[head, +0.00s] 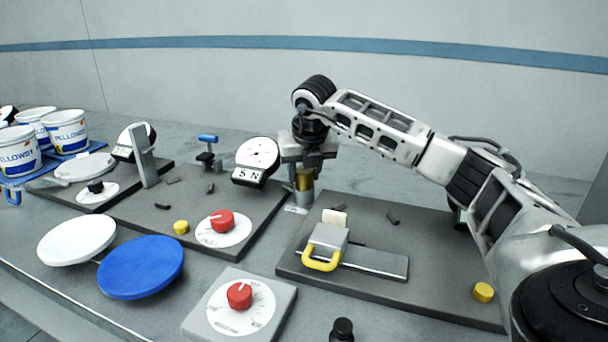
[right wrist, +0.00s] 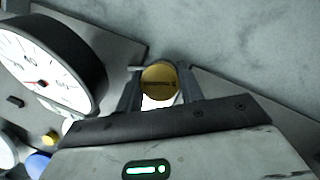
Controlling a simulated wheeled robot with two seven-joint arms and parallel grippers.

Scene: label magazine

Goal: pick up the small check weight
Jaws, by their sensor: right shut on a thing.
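The small check weight (head: 305,180) is a brass-coloured cylinder behind the two dark base plates, right of the round dial. My right gripper (head: 304,166) points down over it and is shut on it. In the right wrist view the round brass top of the weight (right wrist: 160,82) sits between the two fingers of the right gripper (right wrist: 161,92). A grey cylindrical piece (head: 301,198) shows just below the brass; I cannot tell whether the weight touches it. My left gripper is not in view.
A dial gauge marked "5 N" (head: 257,160) stands close left of the right gripper. In front are a plate with a yellow-handled slide (head: 325,250), red knobs (head: 222,220), and white (head: 77,240) and blue (head: 141,266) discs. White tubs (head: 66,131) stand far left.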

